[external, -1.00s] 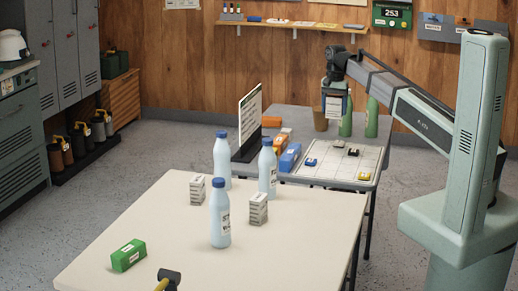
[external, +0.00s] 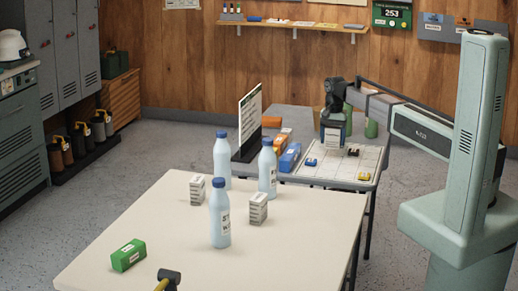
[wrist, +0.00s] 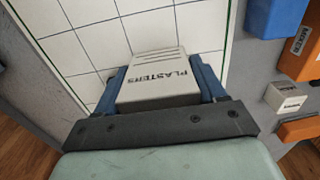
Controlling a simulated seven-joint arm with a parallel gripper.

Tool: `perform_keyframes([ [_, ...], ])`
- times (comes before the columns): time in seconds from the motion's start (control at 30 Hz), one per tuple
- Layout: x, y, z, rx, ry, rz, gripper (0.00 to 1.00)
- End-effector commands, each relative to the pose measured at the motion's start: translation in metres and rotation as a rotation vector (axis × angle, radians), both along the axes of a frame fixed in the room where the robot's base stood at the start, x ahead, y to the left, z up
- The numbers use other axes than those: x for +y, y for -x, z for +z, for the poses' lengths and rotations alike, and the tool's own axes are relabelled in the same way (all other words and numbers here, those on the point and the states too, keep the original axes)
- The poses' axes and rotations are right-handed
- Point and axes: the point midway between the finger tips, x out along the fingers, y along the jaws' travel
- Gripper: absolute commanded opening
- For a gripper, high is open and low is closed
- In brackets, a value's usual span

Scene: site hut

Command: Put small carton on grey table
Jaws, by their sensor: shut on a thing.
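My gripper (external: 333,134) is over the grid-marked board (external: 329,170) on the grey table (external: 371,190). In the wrist view, the blue fingers of my gripper (wrist: 158,86) are shut on a small pale carton (wrist: 160,92) marked PLASTERS. White grid squares show beyond the carton. The gap between the carton and the board cannot be judged. In the external view the carton is mostly hidden by the gripper. Two other small pale cartons stand on the cream table, one at left (external: 197,190) and one at right (external: 258,208).
A sign (external: 250,118), a blue box (external: 290,158) and orange boxes stand left of the board. Small blue (external: 311,162) and yellow (external: 363,176) pieces lie on it. A green bottle (external: 371,129) is behind. Pale bottles (external: 220,216) stand on the cream table (external: 165,225).

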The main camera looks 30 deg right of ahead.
Motion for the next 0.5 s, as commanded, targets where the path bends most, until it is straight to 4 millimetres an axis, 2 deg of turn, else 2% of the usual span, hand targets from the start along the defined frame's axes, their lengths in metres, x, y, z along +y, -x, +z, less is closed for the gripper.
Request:
perform_keyframes([
  [0.3, 0.000, 0.000, -0.032, 0.001, 0.000, 0.000, 0.40],
  [0.5, 0.000, 0.000, -0.036, 0.000, 0.000, 0.000, 0.40],
])
